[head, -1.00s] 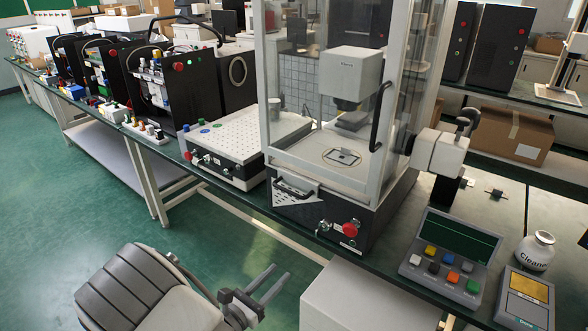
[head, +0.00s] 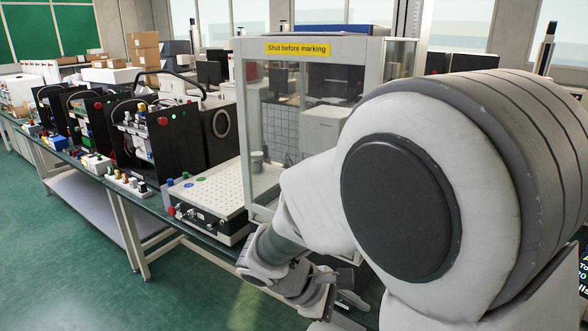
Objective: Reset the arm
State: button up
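My own arm fills the right half of the head view, large and close to the camera. It reaches down to the left in front of the bench. My gripper (head: 338,290) shows small at the lower middle, below the front of the glass-walled cabinet (head: 336,47), and is partly covered by my own arm. I cannot make out its fingers clearly, so whether it is open or shut is unclear. I see nothing held in it.
The cabinet bears a yellow "Shut before marking" label (head: 297,49). Left of it stand a white perforated plate unit (head: 208,192) and several black machines (head: 160,140) along the bench. Green floor (head: 60,250) is open at the left. My arm hides the bench's right part.

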jog(key=s+d+r+m+t+y+p, duration=0.2)
jog(key=s+r+m+t+y+p, duration=0.1)
jog(key=s+r+m+y, duration=0.5)
jog(key=s+r+m+t, duration=0.1)
jog(key=s+r+m, duration=0.2)
jog(key=r, duration=0.4)
jog(key=shift+s+d+r+m+y, duration=0.25)
jog(key=shift+d+m+y, duration=0.15)
jog(key=shift+m, duration=0.3)
